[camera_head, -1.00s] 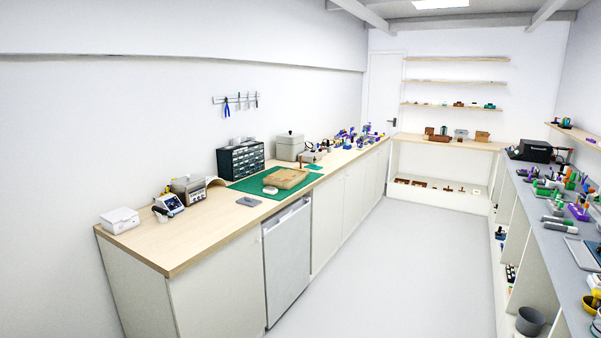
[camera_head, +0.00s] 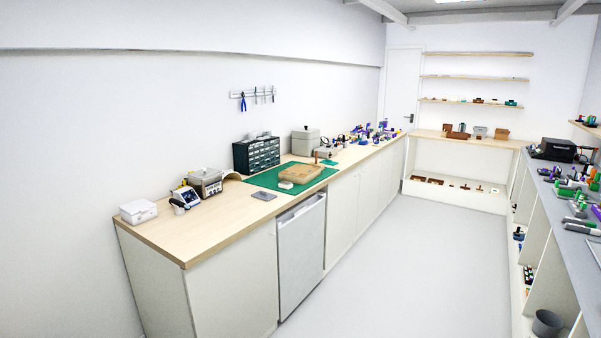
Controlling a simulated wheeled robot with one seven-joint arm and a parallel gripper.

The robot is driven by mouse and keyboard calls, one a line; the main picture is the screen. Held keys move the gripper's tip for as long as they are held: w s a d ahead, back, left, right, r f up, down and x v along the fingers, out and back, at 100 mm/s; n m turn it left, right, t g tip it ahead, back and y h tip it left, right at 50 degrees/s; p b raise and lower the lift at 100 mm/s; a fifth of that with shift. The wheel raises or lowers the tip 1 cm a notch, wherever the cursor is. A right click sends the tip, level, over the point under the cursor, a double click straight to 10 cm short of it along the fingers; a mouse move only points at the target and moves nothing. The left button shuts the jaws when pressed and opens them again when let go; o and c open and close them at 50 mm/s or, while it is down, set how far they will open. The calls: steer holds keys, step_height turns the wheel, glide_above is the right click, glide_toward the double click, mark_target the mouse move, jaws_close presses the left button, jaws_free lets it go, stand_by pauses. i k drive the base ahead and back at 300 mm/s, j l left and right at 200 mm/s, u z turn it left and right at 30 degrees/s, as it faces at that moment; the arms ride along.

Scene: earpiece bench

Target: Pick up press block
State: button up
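I cannot tell for sure which thing is the press block. On the left bench, a tan, flat block-like thing (camera_head: 301,173) lies on a green mat (camera_head: 262,180). A small white piece (camera_head: 286,186) lies at the near side of it, on the mat. Both are small in the picture, and their details are not clear. My gripper is not in view.
The wooden bench (camera_head: 215,230) also bears a white box (camera_head: 138,211), small devices (camera_head: 206,182), a dark drawer cabinet (camera_head: 256,154) and a grey bin (camera_head: 305,141). A grey flat piece (camera_head: 263,196) lies near its front edge. The floor (camera_head: 410,260) is clear. A cluttered counter (camera_head: 566,228) runs along the right.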

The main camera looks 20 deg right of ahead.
mark_target(321, 165)
steer(key=i+l+z, duration=0.25)
steer(key=i+z, duration=0.15)
steer(key=i+l+z, duration=0.15)
steer(key=i+z, duration=0.85)
steer(key=i, duration=1.25)
steer(key=i+j+z, duration=0.15)
steer(key=i, duration=1.3)
steer(key=i+u, duration=0.55)
steer(key=u, duration=0.15)
steer(key=i+l+u, duration=0.15)
steer(key=u, duration=0.15)
steer(key=i+j+u, duration=0.1)
steer(key=i+u, duration=0.15)
steer(key=u, duration=0.15)
steer(key=i+u, duration=0.25)
steer(key=u, duration=0.2)
steer(key=i+l+u, duration=0.15)
steer(key=u, duration=0.25)
steer(key=i, duration=0.15)
